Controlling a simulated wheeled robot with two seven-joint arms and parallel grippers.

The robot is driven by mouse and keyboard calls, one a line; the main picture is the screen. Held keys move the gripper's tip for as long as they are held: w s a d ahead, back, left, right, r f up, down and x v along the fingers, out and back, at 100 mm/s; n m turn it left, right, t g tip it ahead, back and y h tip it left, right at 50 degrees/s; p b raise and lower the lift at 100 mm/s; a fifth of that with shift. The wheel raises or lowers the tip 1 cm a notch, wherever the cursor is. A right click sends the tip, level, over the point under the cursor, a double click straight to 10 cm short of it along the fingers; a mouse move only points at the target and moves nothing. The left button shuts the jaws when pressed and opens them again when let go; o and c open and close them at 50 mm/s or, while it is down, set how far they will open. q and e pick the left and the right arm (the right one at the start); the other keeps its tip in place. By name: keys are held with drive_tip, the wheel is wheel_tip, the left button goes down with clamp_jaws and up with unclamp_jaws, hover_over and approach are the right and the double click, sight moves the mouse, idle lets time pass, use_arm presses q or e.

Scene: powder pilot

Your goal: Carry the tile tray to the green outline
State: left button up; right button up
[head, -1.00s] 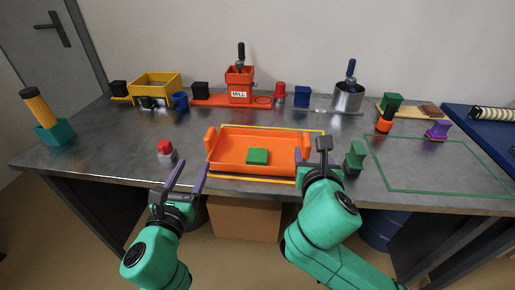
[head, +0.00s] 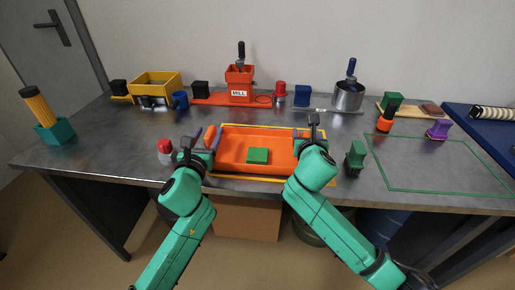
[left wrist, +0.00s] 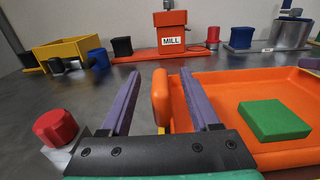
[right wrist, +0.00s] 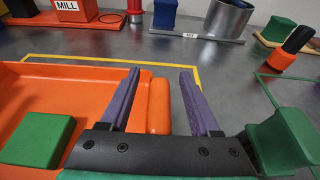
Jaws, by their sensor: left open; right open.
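The orange tile tray (head: 231,155) sits inside a yellow outline on the bench, with a green tile (head: 257,155) in it. The green outline (head: 407,191) lies empty in its middle at the right of the bench. My left gripper (head: 203,137) is open at the tray's left end; in the left wrist view its fingers (left wrist: 158,100) stand on either side of the left handle (left wrist: 161,97). My right gripper (head: 314,128) is open at the right end; in the right wrist view its fingers (right wrist: 159,100) stand on either side of the right handle (right wrist: 159,106).
A red-capped item (head: 165,147) stands left of the tray. A green block-shaped item (head: 355,156) stands between tray and green outline. A black-and-orange item (head: 385,121) and a purple item (head: 438,130) stand near the outline's back edge. The mill (head: 239,86) is behind.

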use_arm(q)
clamp_jaws()
use_arm(e)
clamp_jaws()
use_arm(q)
drive_tip(key=shift+r, duration=0.15)
use_arm(e)
drive_tip(key=shift+r, duration=0.15)
